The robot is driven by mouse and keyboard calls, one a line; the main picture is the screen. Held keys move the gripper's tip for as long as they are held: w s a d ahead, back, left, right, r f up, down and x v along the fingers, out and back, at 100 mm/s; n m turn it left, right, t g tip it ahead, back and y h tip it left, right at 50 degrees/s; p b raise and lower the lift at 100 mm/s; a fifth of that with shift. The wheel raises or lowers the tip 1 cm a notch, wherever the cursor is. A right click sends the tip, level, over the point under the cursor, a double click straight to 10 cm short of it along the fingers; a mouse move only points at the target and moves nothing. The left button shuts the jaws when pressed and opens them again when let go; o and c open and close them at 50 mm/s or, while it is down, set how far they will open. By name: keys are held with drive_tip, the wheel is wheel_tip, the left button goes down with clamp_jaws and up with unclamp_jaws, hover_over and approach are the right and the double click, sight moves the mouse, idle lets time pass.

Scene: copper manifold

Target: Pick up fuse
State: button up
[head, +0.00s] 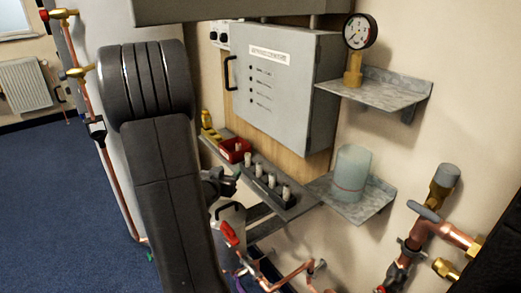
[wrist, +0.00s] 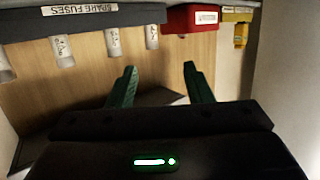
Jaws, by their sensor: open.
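Several pale fuses (head: 259,170) stand upright in a row on a dark rack on the wall shelf in the head view. In the wrist view, which appears upside down, fuses (wrist: 112,42) project from a dark rack labelled SPARE FUSES (wrist: 70,8). My gripper (wrist: 160,68) has two green fingers spread apart with nothing between them. The fuse nearest to it in the wrist view (wrist: 151,37) is just beyond the left finger, apart from it. In the head view my gripper (head: 228,183) is beside the shelf's front edge, partly hidden by my arm.
A red bin (head: 235,149) and a yellow item (head: 208,124) share the shelf with the rack. A grey control cabinet (head: 285,85) hangs above. A glass jar (head: 351,172) stands on a bracket at right. Copper pipes (head: 290,276) run below.

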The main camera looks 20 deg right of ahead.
sight(246, 159)
drive_tip(key=shift+m+g+h, duration=0.3)
drive_tip(key=shift+h, duration=0.2)
drive_tip(key=x, duration=0.9)
drive_tip(key=shift+w+d+r+b, duration=0.1)
drive_tip(key=shift+d+r+b, duration=0.05)
drive_tip(key=shift+d+b, duration=0.3)
drive_tip(key=shift+x, duration=2.75)
drive_tip(key=shift+c, duration=0.5)
drive_tip(key=shift+a, duration=0.1)
clamp_jaws()
